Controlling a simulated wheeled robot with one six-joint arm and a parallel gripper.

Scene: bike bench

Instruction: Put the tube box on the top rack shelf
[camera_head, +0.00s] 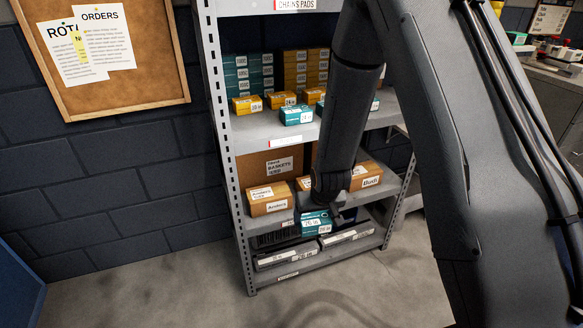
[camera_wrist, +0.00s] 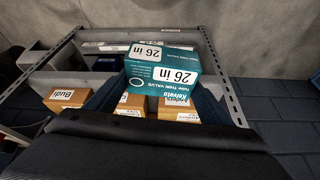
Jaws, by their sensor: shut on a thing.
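The tube box is a small teal box with white "26 in" labels. In the head view the tube box (camera_head: 317,223) is in front of the lower part of the grey rack, low over the bottom shelf. My gripper (camera_head: 326,207) is shut on it from above; the forearm hides part of the rack. In the wrist view the tube box (camera_wrist: 160,68) sits between the two dark fingers of my gripper (camera_wrist: 157,88). The highest rack shelf in the head view (camera_head: 240,7) is cut by the top edge; its top surface is hidden.
The shelf below (camera_head: 250,132) holds several teal and orange boxes. A lower shelf (camera_head: 271,222) carries brown cartons, including one at its left (camera_head: 268,198). Flat dark boxes (camera_head: 348,236) lie on the bottom shelf. The floor left of the rack (camera_head: 150,285) is clear.

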